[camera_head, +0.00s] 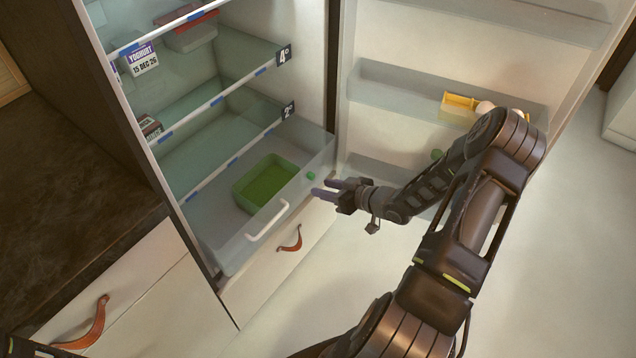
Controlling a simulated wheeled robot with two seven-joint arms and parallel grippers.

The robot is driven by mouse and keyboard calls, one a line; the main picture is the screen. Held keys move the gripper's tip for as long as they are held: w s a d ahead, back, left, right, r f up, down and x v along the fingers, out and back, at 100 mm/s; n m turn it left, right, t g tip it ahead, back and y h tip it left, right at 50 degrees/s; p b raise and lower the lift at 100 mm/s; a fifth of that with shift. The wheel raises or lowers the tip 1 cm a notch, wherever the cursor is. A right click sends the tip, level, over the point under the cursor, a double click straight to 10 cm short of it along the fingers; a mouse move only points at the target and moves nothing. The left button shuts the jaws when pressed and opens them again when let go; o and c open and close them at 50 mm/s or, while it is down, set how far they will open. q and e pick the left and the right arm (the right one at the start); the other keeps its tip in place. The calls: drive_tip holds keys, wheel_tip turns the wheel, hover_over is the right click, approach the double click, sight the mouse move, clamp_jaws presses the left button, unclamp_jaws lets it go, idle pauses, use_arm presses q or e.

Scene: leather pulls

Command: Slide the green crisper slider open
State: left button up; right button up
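The green crisper slider (311,176) is a small green knob on the upper right of the clear crisper drawer's front (226,262). My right gripper (319,187) comes in from the right, just in front of and slightly below the slider. Its two fingers are apart with a gap between them, and nothing shows in it. I cannot tell whether a fingertip touches the slider. A dark piece of my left arm shows at the bottom left corner, but the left gripper is out of view.
The drawer has a white handle (268,222) and a green tray (265,183) inside. Below is a panel with a leather pull (291,240). The open fridge door (405,50) stands right, its shelf holding a yellow holder (460,106). Another leather pull (90,325) is lower left.

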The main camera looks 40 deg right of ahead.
sight(314, 176)
drive_tip(key=d, duration=0.1)
drive_tip(key=s+d+r+n, duration=0.1)
drive_tip(key=d+n+y, duration=0.1)
drive_tip(key=shift+s+d+r+t, duration=0.2)
drive_tip(key=shift+r+t, duration=0.1)
drive_tip(key=shift+r, duration=0.1)
drive_tip(key=shift+b+x, duration=0.35)
drive_tip(key=shift+x, duration=3.55)
drive_tip(key=shift+c, duration=0.2)
clamp_jaws()
